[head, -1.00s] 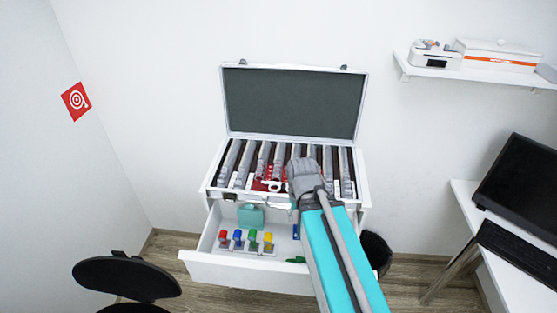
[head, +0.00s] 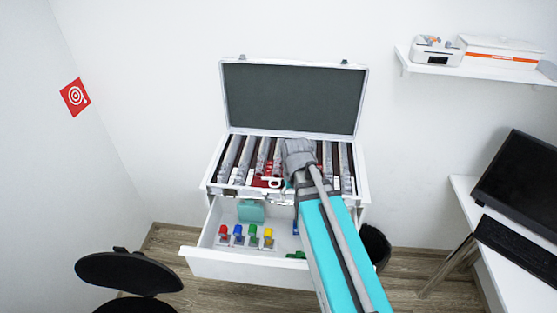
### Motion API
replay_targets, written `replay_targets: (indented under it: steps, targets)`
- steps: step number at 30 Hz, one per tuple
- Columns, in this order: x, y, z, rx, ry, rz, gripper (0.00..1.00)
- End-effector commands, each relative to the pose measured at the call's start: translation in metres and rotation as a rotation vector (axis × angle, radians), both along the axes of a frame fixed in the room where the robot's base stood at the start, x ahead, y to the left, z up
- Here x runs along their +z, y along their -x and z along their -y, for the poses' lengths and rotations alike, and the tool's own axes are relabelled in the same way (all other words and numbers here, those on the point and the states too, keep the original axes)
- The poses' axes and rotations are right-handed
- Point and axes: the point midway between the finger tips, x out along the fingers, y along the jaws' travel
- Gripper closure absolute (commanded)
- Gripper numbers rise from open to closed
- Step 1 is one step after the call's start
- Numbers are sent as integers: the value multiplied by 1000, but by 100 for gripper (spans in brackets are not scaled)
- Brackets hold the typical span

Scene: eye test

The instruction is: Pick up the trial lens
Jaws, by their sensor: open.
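The trial lens case (head: 212,187) stands open on top of the white cabinet, with several grey-white rows of lenses in it. Small red pieces (head: 261,183) lie in its front middle part, and a small white ring-like piece (head: 276,183) is beside them. These look like trial lenses, but they are too small to tell apart. My gripper (head: 297,148) is over the middle of the case, just right of the red pieces. It is open, though its fingertips are hard to make out. It hides part of the rows beneath it.
The case lid (head: 292,98) stands upright behind. Below, an open drawer (head: 245,268) holds a teal box (head: 251,211) and several small coloured pieces (head: 239,235). A black chair (head: 130,274) is at lower left, a desk with a monitor (head: 533,185) at right.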

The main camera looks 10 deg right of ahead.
Motion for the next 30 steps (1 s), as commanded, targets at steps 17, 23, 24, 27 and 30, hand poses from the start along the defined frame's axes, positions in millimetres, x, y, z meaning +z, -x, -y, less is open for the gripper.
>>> replay_targets:
  steps: [17,23,24,27,30]
  targets:
    - [80,-211,-1,-216,-1,0,26]
    - [89,-240,-1,-255,-1,0,26]
    - [90,-243,-1,-259,-1,0,26]
    - [90,-245,-1,-264,-1,0,26]
    - [89,-244,-1,-265,-1,0,26]
